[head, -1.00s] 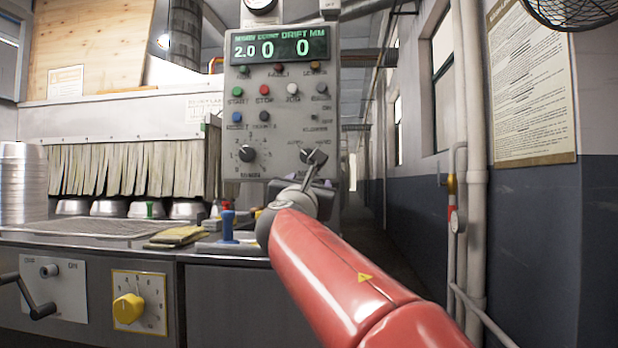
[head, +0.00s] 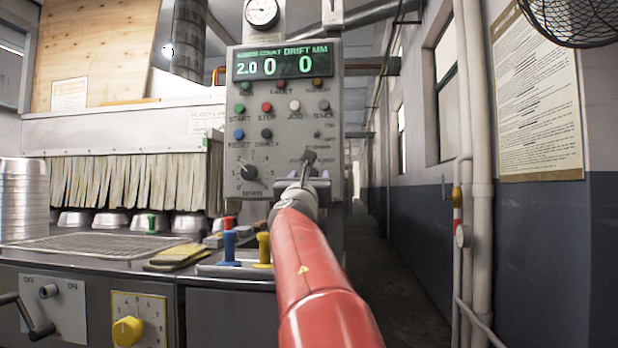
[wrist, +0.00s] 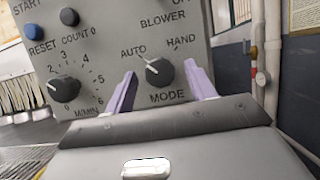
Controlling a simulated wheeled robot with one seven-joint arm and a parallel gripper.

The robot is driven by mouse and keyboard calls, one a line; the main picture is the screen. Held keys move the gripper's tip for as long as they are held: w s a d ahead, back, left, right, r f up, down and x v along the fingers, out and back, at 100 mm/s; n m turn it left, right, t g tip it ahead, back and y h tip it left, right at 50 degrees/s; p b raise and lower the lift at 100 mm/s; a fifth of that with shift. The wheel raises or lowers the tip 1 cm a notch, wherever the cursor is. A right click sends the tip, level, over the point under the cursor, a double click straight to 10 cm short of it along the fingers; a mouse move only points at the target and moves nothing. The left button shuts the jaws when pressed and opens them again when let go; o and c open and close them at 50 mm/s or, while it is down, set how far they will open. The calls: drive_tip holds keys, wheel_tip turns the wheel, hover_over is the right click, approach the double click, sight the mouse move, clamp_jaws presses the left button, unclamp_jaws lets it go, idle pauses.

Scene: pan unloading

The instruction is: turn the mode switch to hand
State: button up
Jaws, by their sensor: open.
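The mode switch (wrist: 159,73) is a dark round knob with a pale pointer line, on the grey control panel (wrist: 100,50). Its pointer leans up and left, toward the AUTO label; HAND is printed at upper right. My gripper (wrist: 159,70) is open, with one lilac finger on each side of the knob and gaps between. I cannot tell how far the fingertips reach over it. In the head view, my gripper (head: 307,179) is at the lower right of the panel, partly hiding the switch area.
The M/MIN speed knob (wrist: 64,89) is left of the mode switch, with push buttons (head: 267,107) above. Coloured-handled tools (head: 229,248) stand on the counter below. Pipes (head: 480,200) run along the right wall. The aisle (head: 385,260) is clear.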

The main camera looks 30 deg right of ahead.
drive_tip(key=shift+c, duration=0.2)
drive_tip(key=c, duration=0.9)
drive_tip(key=shift+m, duration=0.5)
drive_tip(key=m+g+h, duration=0.1)
drive_tip(key=m, duration=0.1)
drive_tip(key=m+g+h, duration=0.1)
drive_tip(key=m, duration=0.2)
drive_tip(key=shift+w+a+g+h, duration=0.1)
drive_tip(key=shift+a+g+h, duration=0.05)
drive_tip(key=shift+g+h, duration=0.15)
drive_tip(key=m+g+p, duration=0.1)
drive_tip(key=m, duration=0.2)
drive_tip(key=m+g+h+p, duration=0.1)
drive_tip(key=m, duration=0.2)
drive_tip(key=shift+w+a+r+m+g, duration=0.1)
drive_tip(key=shift+r+m+g, duration=0.1)
drive_tip(key=shift+m+g, duration=0.1)
drive_tip(key=shift+a+r+m+g+y+p, duration=0.15)
drive_tip(key=shift+m+g+p, duration=0.6)
drive_tip(key=shift+m, duration=0.9)
drive_tip(key=shift+d+m+g+y+p, duration=0.1)
drive_tip(key=shift+m+g+y+p, duration=0.3)
drive_tip(key=shift+m+p, duration=0.85)
drive_tip(key=shift+a+r+m+g+y+p, duration=0.1)
drive_tip(key=shift+m+g+p, duration=0.55)
drive_tip(key=shift+m, duration=1.35)
